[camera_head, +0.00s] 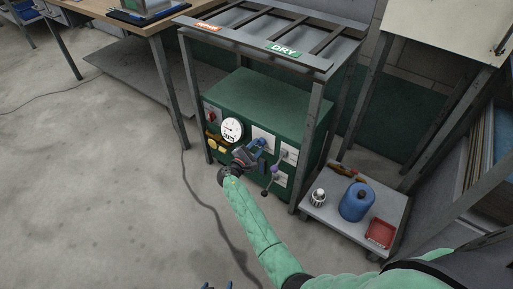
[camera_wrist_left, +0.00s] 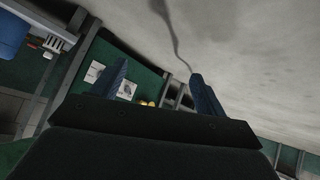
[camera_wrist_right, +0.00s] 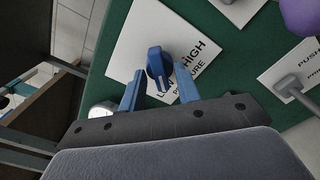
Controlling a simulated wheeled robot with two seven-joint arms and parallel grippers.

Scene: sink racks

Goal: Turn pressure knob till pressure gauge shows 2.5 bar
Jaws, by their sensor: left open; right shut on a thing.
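The pressure gauge (camera_head: 232,129) is a round white dial on the front of the green cabinet (camera_head: 266,95); its reading is too small to make out. The pressure knob (camera_wrist_right: 158,65) is blue and sits on a white plate lettered LOW, HIGH and PRESSURE. My right gripper (camera_wrist_right: 158,88) is shut on the knob, with one blue finger on each side of it. In the head view my right gripper (camera_head: 256,147) reaches the panel just right of the gauge and hides part of it. My left gripper (camera_wrist_left: 160,86) is open and empty, away from the panel.
A red switch (camera_head: 211,116) is left of the gauge. A purple knob (camera_wrist_right: 300,14) and a grey lever (camera_wrist_right: 288,86) are beside the pressure plate. A low shelf at right holds a blue canister (camera_head: 356,202) and a red tray (camera_head: 380,233).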

